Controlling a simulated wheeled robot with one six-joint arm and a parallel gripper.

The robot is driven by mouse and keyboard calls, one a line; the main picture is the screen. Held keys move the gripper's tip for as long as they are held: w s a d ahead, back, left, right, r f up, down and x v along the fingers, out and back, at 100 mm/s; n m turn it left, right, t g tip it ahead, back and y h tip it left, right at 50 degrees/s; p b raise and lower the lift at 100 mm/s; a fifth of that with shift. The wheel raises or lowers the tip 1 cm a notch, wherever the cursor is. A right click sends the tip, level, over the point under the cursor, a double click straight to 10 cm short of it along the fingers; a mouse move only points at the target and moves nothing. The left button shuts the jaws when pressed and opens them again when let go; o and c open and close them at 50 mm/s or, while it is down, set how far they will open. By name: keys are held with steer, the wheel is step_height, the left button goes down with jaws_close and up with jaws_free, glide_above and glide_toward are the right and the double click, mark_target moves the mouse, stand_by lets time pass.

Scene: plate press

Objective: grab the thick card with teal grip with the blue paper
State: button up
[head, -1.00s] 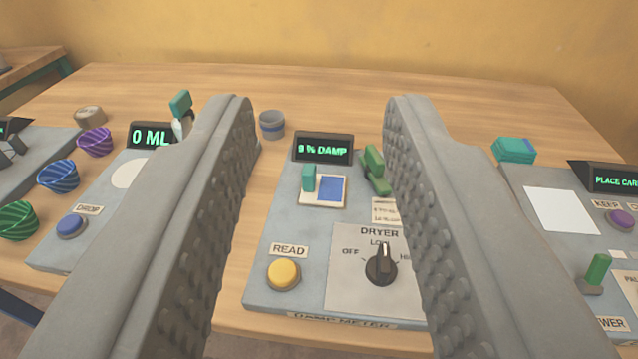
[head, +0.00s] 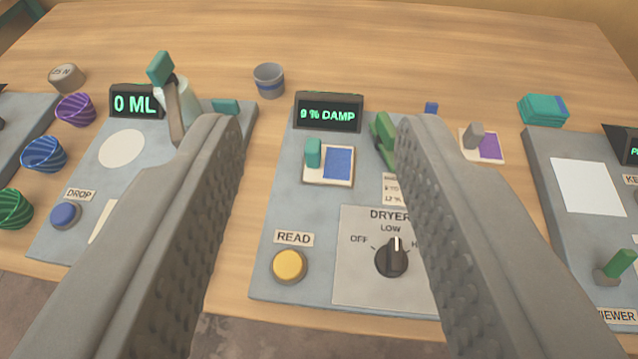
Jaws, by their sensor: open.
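The teal grip stands up at the card's left side. My gripper (head: 322,130) is open and empty. Its two fingers frame the card from left and right in the picture, and neither touches it.
A green lever (head: 382,137) stands right of the card, partly behind my right finger. The panel has a yellow READ button (head: 289,265) and a DRYER knob (head: 391,257). A card with purple paper (head: 490,147) lies farther right. A grey cup (head: 269,80) stands behind.

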mark_target(313, 145)
steer(key=shift+w+a+f+m+g, duration=0.3)
steer(key=shift+w+f+g, duration=0.8)
steer(key=shift+w+g, duration=2.95)
steer(key=shift+w+a+f+m+g, duration=0.25)
steer(key=shift+w+f+g, duration=0.8)
steer(key=shift+w+g, duration=2.95)
steer(key=shift+t, duration=0.95)
steer(key=f, duration=0.5)
steer(key=w+f, duration=0.1)
steer(key=f, duration=1.1)
steer(key=shift+w+f, duration=0.15)
steer(key=shift+w, duration=0.25)
steer(key=shift+c, duration=0.2)
jaws_close()
